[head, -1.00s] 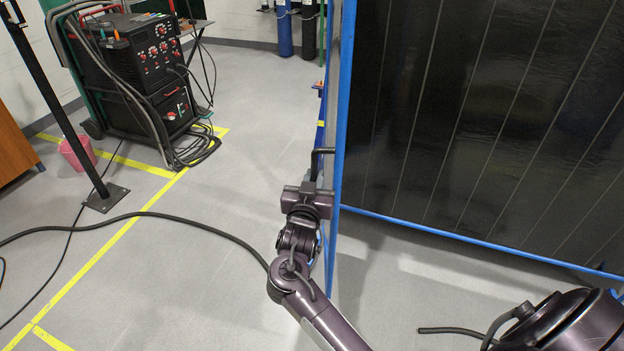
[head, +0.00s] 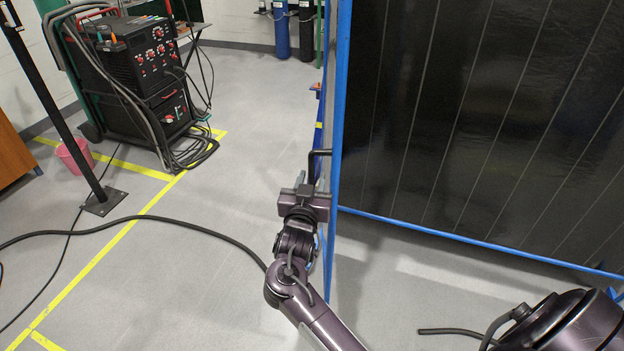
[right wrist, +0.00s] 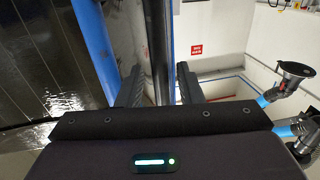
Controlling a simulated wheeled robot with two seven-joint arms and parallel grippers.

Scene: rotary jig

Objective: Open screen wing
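The screen wing (head: 450,120) is a tall panel of dark, glossy strips in a blue frame (head: 338,120), filling the right of the head view. A black bent handle (head: 318,155) sticks out to the left from the frame's near edge. My right gripper (head: 305,188) is at the lower part of this handle. In the right wrist view, the dark handle bar (right wrist: 158,45) stands between the two fingers of my right gripper (right wrist: 160,88), with small gaps seen on both sides. The fingers look apart, around the bar. My left gripper is not in view.
A black welding unit (head: 155,70) with cables stands at the upper left, beside a pink bin (head: 75,155) and a black post (head: 103,200). A black cable (head: 200,228) crosses the floor towards my arm. Floor left of the screen is otherwise mostly clear.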

